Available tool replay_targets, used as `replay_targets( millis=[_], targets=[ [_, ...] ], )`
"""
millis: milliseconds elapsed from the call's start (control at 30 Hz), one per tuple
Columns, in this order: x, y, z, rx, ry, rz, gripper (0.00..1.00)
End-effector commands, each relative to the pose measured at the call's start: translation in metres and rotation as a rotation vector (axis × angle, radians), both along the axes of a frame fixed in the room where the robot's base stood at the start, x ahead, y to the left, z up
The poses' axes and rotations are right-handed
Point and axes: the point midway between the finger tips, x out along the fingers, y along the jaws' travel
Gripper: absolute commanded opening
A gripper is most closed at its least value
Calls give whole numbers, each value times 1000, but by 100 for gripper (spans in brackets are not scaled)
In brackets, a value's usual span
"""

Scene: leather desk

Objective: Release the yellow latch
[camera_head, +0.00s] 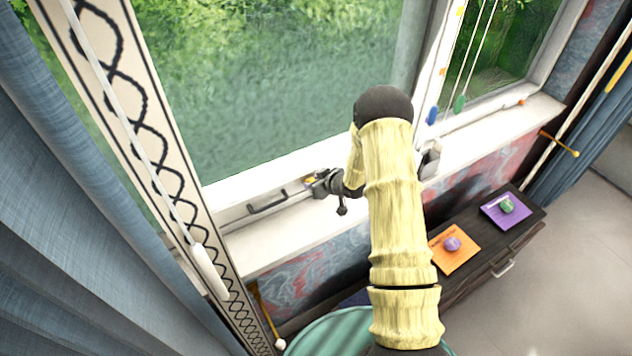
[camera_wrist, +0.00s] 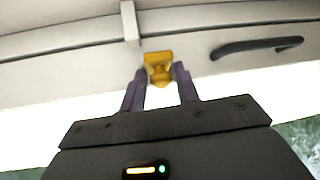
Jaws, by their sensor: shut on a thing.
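The yellow latch (camera_wrist: 158,66) sits on the lower rail of the white window sash, seen in the wrist view between my fingertips. In the head view only a small bit of the yellow latch (camera_head: 309,181) shows beside my gripper. My gripper (camera_wrist: 158,78) is shut on the latch, one dark finger on each side of it. In the head view my gripper (camera_head: 316,185) reaches left to the window's lower rail, and my arm hides part of the frame to its right.
A dark handle (camera_wrist: 257,46) is fixed on the rail to the right of the latch in the wrist view; the head view shows the handle (camera_head: 268,206) left of my gripper. The white sill (camera_head: 290,229) runs below. A dark cabinet (camera_head: 480,250) with purple and orange mats stands right.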

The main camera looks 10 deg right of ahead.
Motion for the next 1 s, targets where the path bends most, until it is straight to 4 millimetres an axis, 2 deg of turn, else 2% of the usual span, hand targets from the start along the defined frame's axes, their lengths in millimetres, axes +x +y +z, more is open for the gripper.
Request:
replay_targets(
  millis=[200,567,600,633,1000],
  targets=[
    [1,3,5,-30,88,5,8],
    [1,3,3,-34,101,3,8],
    [1,3,3,-34,101,3,37],
    [1,2,3,-34,102,3,42],
    [1,0,6,-34,98,0,42]
  ],
)
